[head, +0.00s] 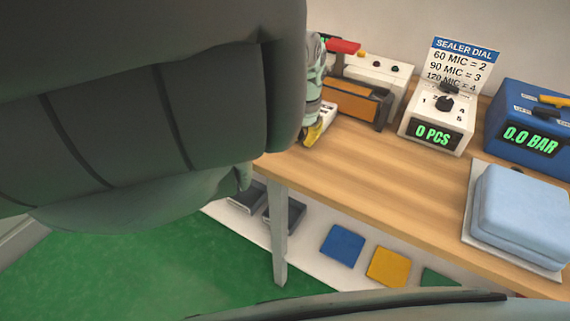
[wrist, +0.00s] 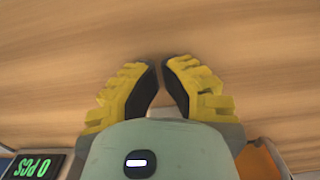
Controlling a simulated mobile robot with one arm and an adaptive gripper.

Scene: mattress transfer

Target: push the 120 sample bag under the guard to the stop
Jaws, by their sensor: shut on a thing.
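My gripper (head: 318,135) is low at the bench's left front edge, beside the heat sealer (head: 375,70) with its orange-brown guard (head: 350,100) and red handle (head: 343,46). My arm covers the left of the head view. In the wrist view my gripper's yellow fingers (wrist: 160,75) are nearly together, with a narrow gap. A pale thing (wrist: 163,98) shows deep between them, likely the 120 sample bag; its label and outline are hidden. An orange part (wrist: 258,165), likely the guard, shows at the lower right. The stop cannot be made out.
The white dial box (head: 437,122) reads 0 PCS, with a sealer dial sign (head: 462,65) behind. A blue unit (head: 530,125) reads 0.0 BAR. Folded light-blue mattresses (head: 520,205) lie on a white board at right. The front middle of the wooden bench (head: 370,180) is clear.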

